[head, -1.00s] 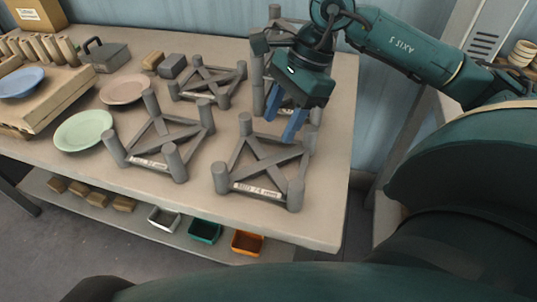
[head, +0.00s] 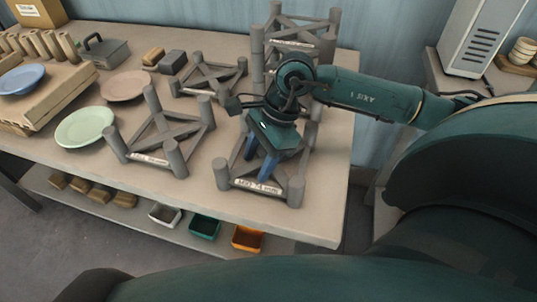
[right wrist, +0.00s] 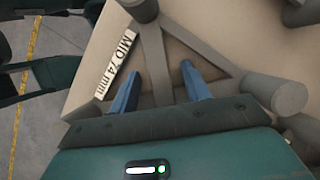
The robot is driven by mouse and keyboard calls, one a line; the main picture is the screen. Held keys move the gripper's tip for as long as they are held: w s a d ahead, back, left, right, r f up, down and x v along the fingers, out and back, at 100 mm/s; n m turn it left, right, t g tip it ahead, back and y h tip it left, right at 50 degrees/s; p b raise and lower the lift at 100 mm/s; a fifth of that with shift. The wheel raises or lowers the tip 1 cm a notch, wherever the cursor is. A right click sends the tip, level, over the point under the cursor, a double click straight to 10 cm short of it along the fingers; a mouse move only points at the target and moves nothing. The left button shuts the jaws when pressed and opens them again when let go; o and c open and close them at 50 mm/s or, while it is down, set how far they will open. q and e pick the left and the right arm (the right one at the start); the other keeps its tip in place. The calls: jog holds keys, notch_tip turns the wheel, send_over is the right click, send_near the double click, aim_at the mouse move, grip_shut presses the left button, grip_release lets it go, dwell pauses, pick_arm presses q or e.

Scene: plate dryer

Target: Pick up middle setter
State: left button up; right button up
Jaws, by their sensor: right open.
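The middle setter (head: 241,172) is a grey frame with round corner posts and a cross brace. It stands at the front right of the table, and its label reads as MID in the right wrist view (right wrist: 152,62). My right gripper (head: 261,172) is open, with its two blue fingers pointing down over the setter. In the right wrist view the fingers (right wrist: 158,76) are apart near the setter's bars, with nothing gripped between them. My right arm hides the back of the setter in the head view. My left gripper is not in view.
A similar setter (head: 158,127) stands close on the left, another (head: 208,78) behind it, and a stack (head: 300,28) at the back right. Green (head: 84,127) and pink (head: 125,86) plates lie further left. The table's front edge is near.

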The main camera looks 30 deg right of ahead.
jog(key=shift+c, duration=0.6)
grip_shut()
